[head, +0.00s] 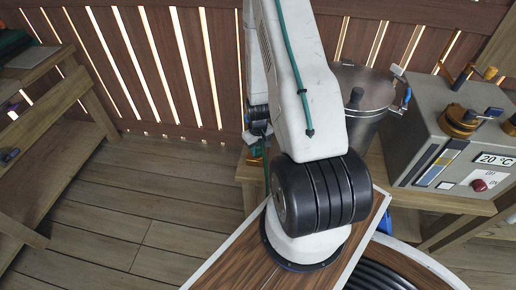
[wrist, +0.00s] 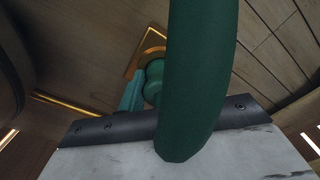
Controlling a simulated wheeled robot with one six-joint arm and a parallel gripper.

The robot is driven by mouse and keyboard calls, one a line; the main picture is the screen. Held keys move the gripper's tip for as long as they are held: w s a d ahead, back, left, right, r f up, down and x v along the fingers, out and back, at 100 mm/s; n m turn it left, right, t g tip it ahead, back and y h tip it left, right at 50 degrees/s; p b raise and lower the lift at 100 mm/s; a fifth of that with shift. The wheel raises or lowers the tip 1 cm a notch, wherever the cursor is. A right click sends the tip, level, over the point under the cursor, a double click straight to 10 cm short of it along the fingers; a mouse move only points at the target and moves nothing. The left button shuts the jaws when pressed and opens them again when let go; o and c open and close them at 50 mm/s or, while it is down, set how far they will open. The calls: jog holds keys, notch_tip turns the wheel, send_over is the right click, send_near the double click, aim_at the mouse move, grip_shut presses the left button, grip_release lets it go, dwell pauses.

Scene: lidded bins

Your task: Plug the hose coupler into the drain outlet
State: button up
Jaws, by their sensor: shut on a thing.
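My gripper (head: 257,139) is low at the middle of the head view, partly hidden behind my own white arm. It is shut on the green hose coupler, seen in the wrist view (wrist: 154,82). A thick dark green hose (wrist: 200,75) fills the middle of the wrist view and covers part of the coupler. A brass square fitting with a round rim (wrist: 149,43), seemingly the drain outlet, shows just beyond the coupler. I cannot tell whether coupler and fitting touch.
A lidded steel pot (head: 362,92) stands at right on a wooden bench. Beside it is a grey control box (head: 425,150) with brass valves and a display. A wooden bench (head: 50,105) stands at left. The plank floor (head: 150,200) between is clear, before a slatted fence (head: 150,60).

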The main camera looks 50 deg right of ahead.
jog(key=shift+s+a+f, duration=0.1)
jog(key=shift+s+f, duration=0.05)
jog(key=shift+f, duration=0.3)
jog(key=o, duration=1.1)
jog(key=shift+r, duration=0.1)
jog(key=shift+r, duration=0.25)
jog(key=r, duration=0.8)
jog(key=shift+d, duration=0.3)
